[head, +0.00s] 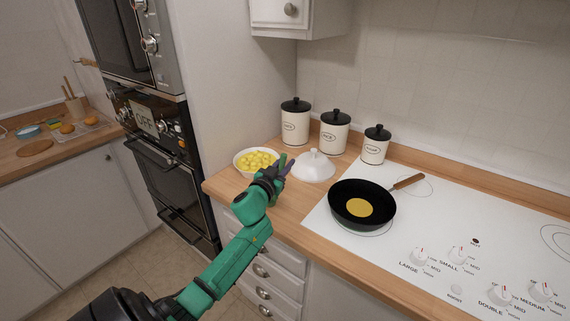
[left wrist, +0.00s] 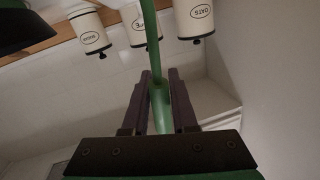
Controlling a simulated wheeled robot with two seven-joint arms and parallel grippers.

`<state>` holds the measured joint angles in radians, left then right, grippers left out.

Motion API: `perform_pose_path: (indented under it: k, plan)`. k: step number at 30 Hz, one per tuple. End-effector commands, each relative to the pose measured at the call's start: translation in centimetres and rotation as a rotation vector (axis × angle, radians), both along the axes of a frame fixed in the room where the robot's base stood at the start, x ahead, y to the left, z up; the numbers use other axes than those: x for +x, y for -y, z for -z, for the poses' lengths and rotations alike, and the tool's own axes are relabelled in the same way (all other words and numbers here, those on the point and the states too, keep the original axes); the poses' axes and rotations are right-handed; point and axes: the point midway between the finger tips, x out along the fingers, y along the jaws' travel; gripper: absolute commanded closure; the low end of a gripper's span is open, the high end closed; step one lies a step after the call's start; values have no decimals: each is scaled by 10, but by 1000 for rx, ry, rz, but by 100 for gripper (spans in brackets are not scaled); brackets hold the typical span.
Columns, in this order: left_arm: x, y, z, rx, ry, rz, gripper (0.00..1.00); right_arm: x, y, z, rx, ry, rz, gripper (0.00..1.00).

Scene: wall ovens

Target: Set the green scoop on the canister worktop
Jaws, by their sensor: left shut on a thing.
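My left gripper (head: 282,166) is shut on the green scoop and reaches over the wooden canister worktop (head: 283,204), close to the bowl and the white lid. The green scoop's long thin handle (left wrist: 160,104) shows between the two dark fingers (left wrist: 158,76) in the left wrist view and runs up out of that picture. In the head view the scoop is mostly hidden by my gripper. I cannot tell whether it touches the worktop. My right gripper is in neither view.
A bowl of yellow pieces (head: 243,168) and a white domed lid (head: 313,172) stand near my gripper. Several black-lidded canisters (head: 335,138) line the back wall. A black pan (head: 346,219) sits on the white hob (head: 430,225). Bare wood lies along the worktop's front.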

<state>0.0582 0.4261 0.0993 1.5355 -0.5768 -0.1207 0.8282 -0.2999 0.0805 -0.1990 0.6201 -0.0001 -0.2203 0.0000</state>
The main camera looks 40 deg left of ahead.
Motion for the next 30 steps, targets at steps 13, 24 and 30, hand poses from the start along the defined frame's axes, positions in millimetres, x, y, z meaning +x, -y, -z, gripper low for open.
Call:
perform_pose_path:
  k: [13,24,30]
  plan:
    - [0,0,-3,1,0,0,44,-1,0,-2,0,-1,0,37]
    - [-61,13,0,1,-2,2,44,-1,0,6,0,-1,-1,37]
    - [-104,22,0,-1,-2,0,44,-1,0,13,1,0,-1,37]
